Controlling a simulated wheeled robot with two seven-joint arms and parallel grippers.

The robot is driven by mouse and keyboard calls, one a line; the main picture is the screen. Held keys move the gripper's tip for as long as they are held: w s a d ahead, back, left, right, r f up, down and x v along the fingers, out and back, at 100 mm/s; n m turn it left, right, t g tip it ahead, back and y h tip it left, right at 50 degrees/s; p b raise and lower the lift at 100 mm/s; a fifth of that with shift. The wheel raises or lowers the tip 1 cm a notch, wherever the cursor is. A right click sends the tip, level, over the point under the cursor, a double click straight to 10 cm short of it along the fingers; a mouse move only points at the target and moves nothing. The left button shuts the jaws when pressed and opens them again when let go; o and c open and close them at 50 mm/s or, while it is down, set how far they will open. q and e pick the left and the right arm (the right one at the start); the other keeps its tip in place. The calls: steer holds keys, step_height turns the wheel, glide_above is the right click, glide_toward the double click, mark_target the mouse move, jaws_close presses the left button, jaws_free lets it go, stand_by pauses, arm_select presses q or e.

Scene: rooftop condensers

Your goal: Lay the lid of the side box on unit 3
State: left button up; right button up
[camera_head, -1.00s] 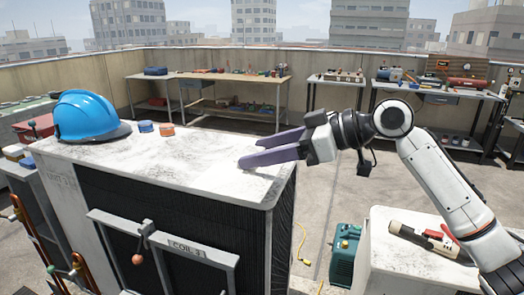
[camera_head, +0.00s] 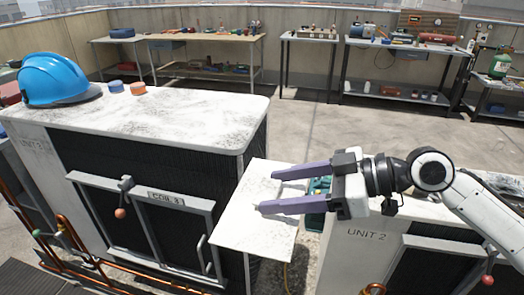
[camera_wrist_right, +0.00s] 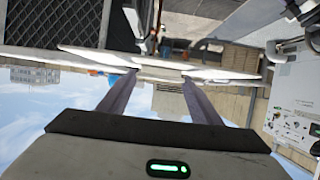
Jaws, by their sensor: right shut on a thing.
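Unit 3 (camera_head: 160,125) is the large condenser with a scuffed white top and dark grille front, at the left of the head view. A flat white panel, seemingly the lid (camera_head: 240,232), lies level beside the unit's right side, lower than its top. My right gripper (camera_head: 268,192) reaches in from the right with its purple fingers spread over the panel and is shut on it. In the right wrist view the panel (camera_wrist_right: 160,72) shows nearly edge-on at the fingertips. The side box is hidden or not distinguishable. My left gripper is not in view.
Unit 2 (camera_head: 375,235) stands right. Copper pipes (camera_head: 75,250) run at lower left.

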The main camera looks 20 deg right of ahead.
steer(key=s+d+f, duration=0.2)
steer(key=s+f, duration=0.3)
steer(key=s, duration=0.1)
steer(key=shift+s+d+f, duration=0.15)
steer(key=shift+s+f, duration=0.15)
steer(key=shift+s, duration=0.1)
